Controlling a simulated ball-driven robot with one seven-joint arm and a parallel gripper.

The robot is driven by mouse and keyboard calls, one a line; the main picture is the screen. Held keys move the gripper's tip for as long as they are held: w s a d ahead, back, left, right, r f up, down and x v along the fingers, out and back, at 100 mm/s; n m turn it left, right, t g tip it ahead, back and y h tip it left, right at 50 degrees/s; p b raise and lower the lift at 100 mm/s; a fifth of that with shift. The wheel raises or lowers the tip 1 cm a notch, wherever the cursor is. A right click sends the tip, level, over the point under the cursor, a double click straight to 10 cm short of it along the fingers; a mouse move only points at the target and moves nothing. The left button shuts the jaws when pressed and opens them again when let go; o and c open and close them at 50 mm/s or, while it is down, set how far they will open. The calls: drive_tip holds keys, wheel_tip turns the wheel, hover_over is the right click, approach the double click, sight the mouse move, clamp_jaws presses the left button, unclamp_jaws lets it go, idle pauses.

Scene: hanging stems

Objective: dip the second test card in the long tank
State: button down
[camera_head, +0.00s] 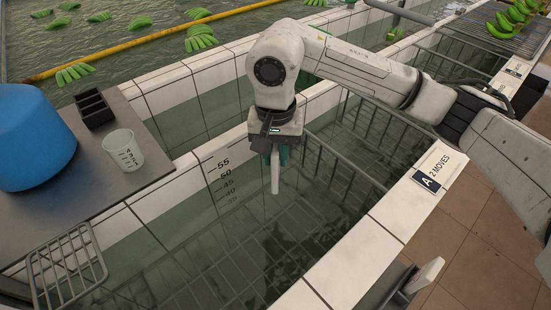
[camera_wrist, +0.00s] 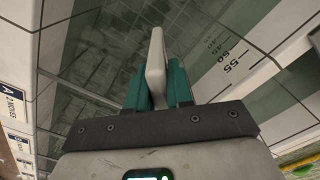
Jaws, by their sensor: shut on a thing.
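My gripper (camera_head: 275,156), with teal fingers, is shut on a thin white card (camera_head: 275,180) and points down over the long tank (camera_head: 352,248). The card hangs roughly upright below the fingers, near the tank's left wall with the depth marks (camera_head: 222,177). I cannot tell whether its lower tip touches the water. In the wrist view the card (camera_wrist: 156,55) sticks out between the two teal fingers, with the dark water and submerged grid behind it. The wrist view also shows the depth scale (camera_wrist: 225,60) to the right of the card.
A metal railing (camera_head: 335,160) crosses the tank beyond my gripper. A label reading A, 2 MOVES (camera_head: 440,170) sits on the right rim. Another white piece (camera_head: 425,274) stands outside this rim. A steel bench at left holds a beaker (camera_head: 123,150), black tray (camera_head: 94,107) and blue drum (camera_head: 30,138).

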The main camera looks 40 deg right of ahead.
wheel_tip(320, 180, up, 11)
drive_tip(key=p, duration=0.3)
drive_tip(key=shift+f, duration=0.2)
idle(1.7)
